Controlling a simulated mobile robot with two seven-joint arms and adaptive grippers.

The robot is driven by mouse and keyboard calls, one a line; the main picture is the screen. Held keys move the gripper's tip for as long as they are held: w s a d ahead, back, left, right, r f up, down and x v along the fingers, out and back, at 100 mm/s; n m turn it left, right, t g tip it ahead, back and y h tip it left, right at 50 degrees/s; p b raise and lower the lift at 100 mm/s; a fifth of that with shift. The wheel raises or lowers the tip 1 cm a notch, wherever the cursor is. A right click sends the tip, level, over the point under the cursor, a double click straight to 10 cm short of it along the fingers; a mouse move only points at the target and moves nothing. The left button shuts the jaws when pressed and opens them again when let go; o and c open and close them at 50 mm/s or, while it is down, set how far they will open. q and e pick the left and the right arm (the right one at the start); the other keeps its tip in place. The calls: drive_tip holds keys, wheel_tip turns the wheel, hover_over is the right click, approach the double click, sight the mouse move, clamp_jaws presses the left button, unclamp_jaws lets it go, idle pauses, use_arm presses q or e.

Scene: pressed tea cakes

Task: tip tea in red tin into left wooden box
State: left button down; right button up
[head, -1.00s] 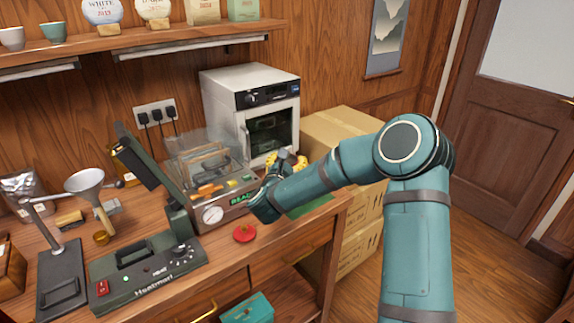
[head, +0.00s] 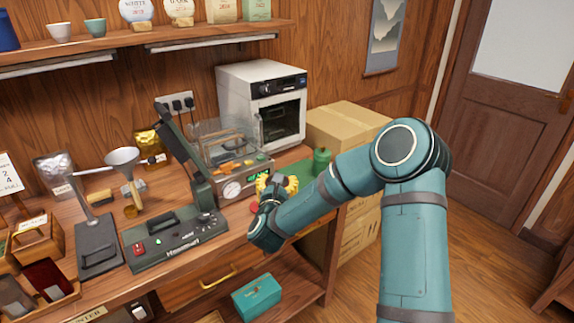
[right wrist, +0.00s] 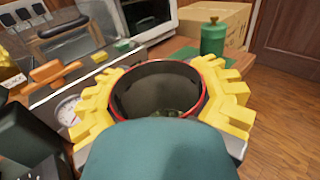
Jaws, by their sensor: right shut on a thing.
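The red tin (right wrist: 157,88) is lidless in the right wrist view, with a red rim, a dark inside and a little greenish tea at the bottom. The yellow fingers of my right gripper (right wrist: 160,100) are shut around it from both sides. In the head view my right gripper (head: 276,187) is at the right end of the counter, and its wrist hides most of the tin. I cannot tell which is the left box. My left gripper is out of view.
A heat sealer (head: 175,242) with a raised arm and a funnel stand (head: 122,157) are between the tin and the boxes. A green canister (head: 321,162) and a white oven (head: 262,105) stand behind.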

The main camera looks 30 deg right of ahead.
drive_tip(key=s+a+f+n+t+y, duration=0.1)
drive_tip(key=s+a+f+n+y, duration=0.1)
drive_tip(key=a+f+y, duration=0.1)
drive_tip(key=s+a+f+n+t+y, duration=0.1)
drive_tip(key=s+a+f+n+y, duration=0.2)
drive_tip(key=a, duration=0.5)
drive_tip(key=s+a+f+n+t+y, duration=0.1)
drive_tip(key=s+a+f+n+y, duration=0.1)
drive_tip(key=a+f+y, duration=0.3)
drive_tip(key=shift+s+a+f+n+t, duration=0.15)
drive_tip(key=shift+a+f+t, duration=0.05)
drive_tip(key=shift+f, duration=0.35)
drive_tip(key=shift+s+a+f+n+t, duration=0.15)
drive_tip(key=shift+a+f+t, duration=0.05)
drive_tip(key=shift+f, duration=0.3)
